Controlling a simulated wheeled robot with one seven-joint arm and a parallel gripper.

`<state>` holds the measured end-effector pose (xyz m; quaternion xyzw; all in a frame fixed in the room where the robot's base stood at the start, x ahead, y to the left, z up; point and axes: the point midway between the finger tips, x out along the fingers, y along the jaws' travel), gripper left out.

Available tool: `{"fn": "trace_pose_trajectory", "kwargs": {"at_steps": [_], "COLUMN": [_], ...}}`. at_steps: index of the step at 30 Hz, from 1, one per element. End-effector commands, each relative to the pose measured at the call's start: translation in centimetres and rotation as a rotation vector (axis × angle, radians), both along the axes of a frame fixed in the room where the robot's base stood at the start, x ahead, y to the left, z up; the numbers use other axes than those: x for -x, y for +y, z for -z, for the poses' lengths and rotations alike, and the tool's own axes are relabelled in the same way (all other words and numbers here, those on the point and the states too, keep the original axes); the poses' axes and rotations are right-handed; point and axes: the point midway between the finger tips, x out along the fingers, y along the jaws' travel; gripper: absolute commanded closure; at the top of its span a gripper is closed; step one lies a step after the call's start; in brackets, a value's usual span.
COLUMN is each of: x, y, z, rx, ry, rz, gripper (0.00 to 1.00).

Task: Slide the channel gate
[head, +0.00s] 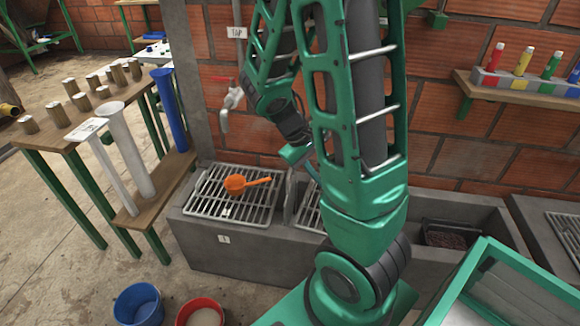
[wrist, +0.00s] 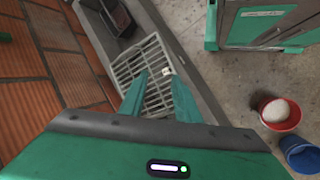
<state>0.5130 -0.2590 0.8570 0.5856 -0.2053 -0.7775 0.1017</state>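What looks like the channel gate (head: 290,196) is a thin grey upright plate across the concrete trough, between two slatted grates in the head view. My arm hides much of the area to its right. I cannot make out the gate in the wrist view. My gripper (head: 305,163) is above and behind the trough, near the wall, partly hidden by my arm. In the wrist view my gripper (wrist: 159,97) points down over a grate (wrist: 140,68), its two green fingers apart with nothing between them.
An orange scoop (head: 240,184) lies on the left grate (head: 205,205). A tap (head: 231,100) hangs from the wall above it. A black tray (head: 446,234) sits in the trough's right part. Blue (head: 138,304) and red (head: 200,312) buckets stand on the floor in front.

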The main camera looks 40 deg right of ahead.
Motion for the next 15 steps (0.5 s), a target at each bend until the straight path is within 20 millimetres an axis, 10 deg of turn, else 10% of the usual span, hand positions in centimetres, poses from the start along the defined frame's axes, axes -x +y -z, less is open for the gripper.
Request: {"fn": "trace_pose_trajectory", "kwargs": {"at_steps": [15], "x": [-5.5], "y": [-4.3], "z": [6.8], "rx": [0.311], "ry": [0.325], "rz": [-0.440], "gripper": [0.70]}}
